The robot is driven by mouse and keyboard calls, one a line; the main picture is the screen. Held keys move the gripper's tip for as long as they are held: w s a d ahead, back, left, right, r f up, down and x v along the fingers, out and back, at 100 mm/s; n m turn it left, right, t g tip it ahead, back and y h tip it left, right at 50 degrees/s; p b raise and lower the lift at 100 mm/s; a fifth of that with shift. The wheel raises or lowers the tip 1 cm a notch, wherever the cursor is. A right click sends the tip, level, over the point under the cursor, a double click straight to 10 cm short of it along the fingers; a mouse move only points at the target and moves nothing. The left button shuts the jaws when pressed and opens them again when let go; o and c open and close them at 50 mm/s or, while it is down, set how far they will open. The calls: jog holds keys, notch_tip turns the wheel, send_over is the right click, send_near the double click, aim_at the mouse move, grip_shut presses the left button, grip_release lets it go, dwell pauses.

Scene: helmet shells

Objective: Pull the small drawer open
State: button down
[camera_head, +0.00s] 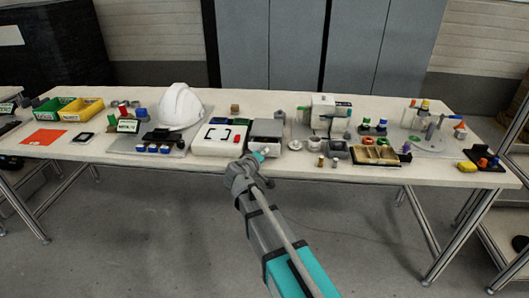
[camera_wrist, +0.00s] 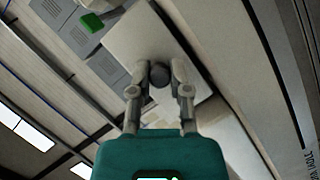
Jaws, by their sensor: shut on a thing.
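The small drawer unit (camera_head: 266,129) is a grey box near the front edge of the table, right of a white box. In the wrist view the pale drawer front (camera_wrist: 150,40) fills the upper middle, with a round dark knob (camera_wrist: 159,72) on it.
The white box (camera_head: 216,143) with a red button stands just left. A white helmet shell (camera_head: 181,107) sits behind it. Small round parts (camera_head: 295,145) and a dark square holder (camera_head: 335,150) lie close on the right. Open floor lies in front of the table.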

jog(key=s, duration=0.5)
jog(key=shift+a, duration=0.1)
jog(key=c, duration=0.6)
grip_release()
jog(key=shift+s, duration=0.2)
